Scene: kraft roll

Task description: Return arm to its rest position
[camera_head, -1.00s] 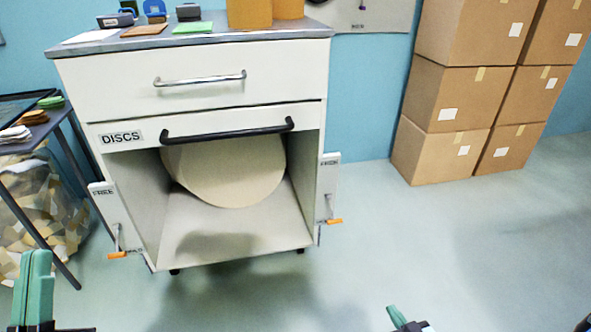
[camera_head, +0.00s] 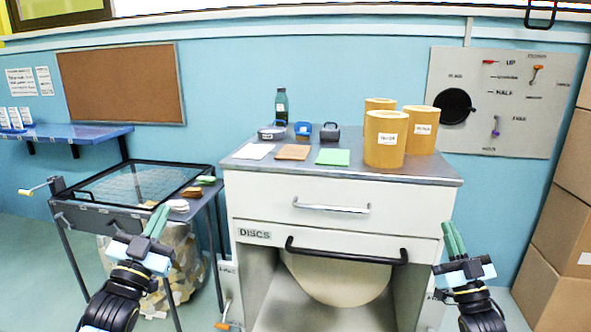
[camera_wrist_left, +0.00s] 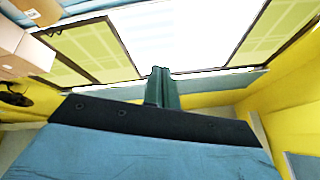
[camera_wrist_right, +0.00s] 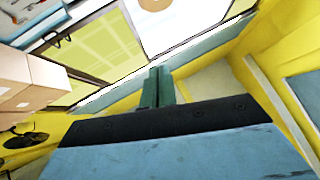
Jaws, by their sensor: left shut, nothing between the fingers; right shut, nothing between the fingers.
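My left gripper (camera_head: 157,222) is raised at the left of the head view, in front of the side table. Its green fingers are together and hold nothing; they also show in the left wrist view (camera_wrist_left: 161,88). My right gripper (camera_head: 453,240) is raised at the right, in front of the cabinet's right side. Its green fingers are together and empty, also in the right wrist view (camera_wrist_right: 157,87). Both grippers point upward and touch nothing that I can see. Both wrist views look up toward windows and yellow walls.
A white cabinet (camera_head: 262,203) stands ahead, with rolls (camera_head: 385,140) and small items on top. A large pale disc (camera_head: 338,280) sits in its open lower bay. A side table (camera_head: 205,192) is at left. Stacked cartons (camera_head: 560,240) stand at right.

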